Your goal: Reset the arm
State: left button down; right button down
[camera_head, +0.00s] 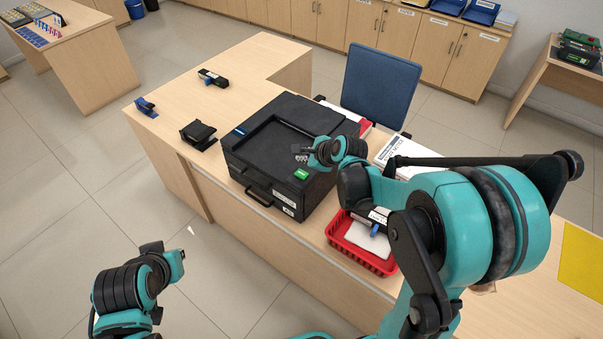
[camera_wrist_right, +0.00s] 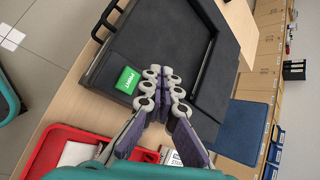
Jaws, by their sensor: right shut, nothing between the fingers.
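My right gripper (camera_head: 301,154) is over the black printer (camera_head: 262,170), near its green PRINT button (camera_head: 301,174). In the right wrist view the fingers of my right gripper (camera_wrist_right: 162,76) are together with nothing between them. The green button (camera_wrist_right: 128,80) shows just left of the fingertips, uncovered. I cannot tell whether the fingers touch the printer. My left arm shows at the lower left of the head view, away from the counter; its fingers do not show.
A red tray (camera_head: 362,254) with white paper stands right of the printer, below my right arm. A dark holder (camera_head: 198,135) and a black device (camera_head: 213,78) lie on the counter. A blue chair (camera_head: 379,88) stands behind. The floor at left is clear.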

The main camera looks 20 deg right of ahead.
dwell(0.3)
jog(key=s+f+n+g+h+b, duration=0.1)
jog(key=s+f+n+h+b, duration=0.2)
jog(key=s+n, duration=2)
jog(key=s+f+b, duration=0.1)
jog(key=s+b, duration=0.1)
jog(key=b, duration=0.3)
jog(key=shift+g+b, duration=0.3)
dwell(2.1)
